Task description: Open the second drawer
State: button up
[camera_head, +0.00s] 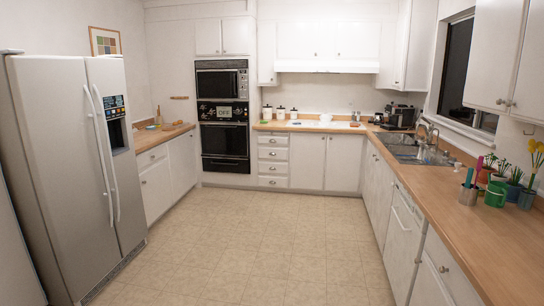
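A stack of several white drawers (273,147) stands at the back, just right of the wall ovens. Each front has a small metal pull. The second drawer from the top (280,154) looks shut, as do the drawers above and below it. The stack is across the room from my camera. My gripper and arm are not in view.
Wide tiled floor (240,235) is clear up to the back cabinets. A fridge (75,170) stands at left; wall ovens (223,120) stand at the back. Wooden counter (470,215), sink (408,150), dishwasher (402,240) and flowerpots (496,193) line the right.

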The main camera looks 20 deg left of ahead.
aim_at(267, 153)
jog(key=u, duration=0.2)
jog(key=i, duration=1.05)
jog(key=u, duration=0.65)
jog(key=i, duration=1.45)
jog(key=u, duration=0.55)
jog(key=i, duration=1.6)
jog(key=u, duration=0.25)
jog(key=i, duration=1.75)
jog(key=u, duration=0.05)
